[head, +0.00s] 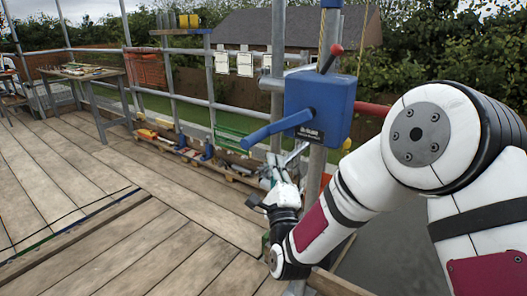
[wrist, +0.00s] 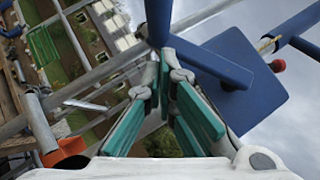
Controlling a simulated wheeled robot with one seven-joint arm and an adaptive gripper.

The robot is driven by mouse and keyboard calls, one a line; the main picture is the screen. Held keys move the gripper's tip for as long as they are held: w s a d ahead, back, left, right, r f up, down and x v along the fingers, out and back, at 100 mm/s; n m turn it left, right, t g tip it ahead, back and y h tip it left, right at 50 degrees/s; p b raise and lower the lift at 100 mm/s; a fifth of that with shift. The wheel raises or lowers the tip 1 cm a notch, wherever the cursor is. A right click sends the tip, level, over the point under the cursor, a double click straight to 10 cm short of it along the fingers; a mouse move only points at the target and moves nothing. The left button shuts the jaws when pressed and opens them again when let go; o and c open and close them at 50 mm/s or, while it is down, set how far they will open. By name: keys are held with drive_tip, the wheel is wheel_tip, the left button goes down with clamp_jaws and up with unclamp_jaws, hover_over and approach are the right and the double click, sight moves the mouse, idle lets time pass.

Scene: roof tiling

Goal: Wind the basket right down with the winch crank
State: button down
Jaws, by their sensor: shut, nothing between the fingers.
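The winch is a blue box (head: 320,105) on a scaffold pole in the head view. Its blue crank arm (head: 277,130) points left and slightly down. In the wrist view the winch box (wrist: 240,75) is at upper right and the crank (wrist: 205,60) runs from it to a grip (wrist: 158,18) at top centre. My gripper (head: 279,168) is below the crank, pointing up. Its teal-padded fingers (wrist: 166,72) are shut and empty, their tips close to the crank grip; I cannot tell if they touch it. I cannot make out the basket for certain.
A red-knobbed lever (head: 337,50) stands on top of the winch. Scaffold poles (head: 278,70) and rails surround the plank deck (head: 130,220). A green wire frame (head: 232,132) is behind. A workbench (head: 82,72) is at far left. The deck in front is mostly clear.

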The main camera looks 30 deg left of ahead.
sight(279, 128)
drive_tip(key=a+r, duration=0.1)
drive_tip(key=a, duration=0.1)
drive_tip(key=w+a+r, duration=0.1)
drive_tip(key=a, duration=0.1)
drive_tip(key=shift+r, duration=0.4)
drive_tip(key=shift+a+b, duration=0.15)
drive_tip(key=shift+b, duration=0.15)
drive_tip(key=shift+a+r+m+t+b, duration=0.3)
drive_tip(key=shift+a+r+m+b, duration=0.25)
drive_tip(key=shift+b, duration=0.65)
drive_tip(key=shift+s+a, duration=0.1)
drive_tip(key=shift+a, duration=0.05)
drive_tip(key=shift+f, duration=0.1)
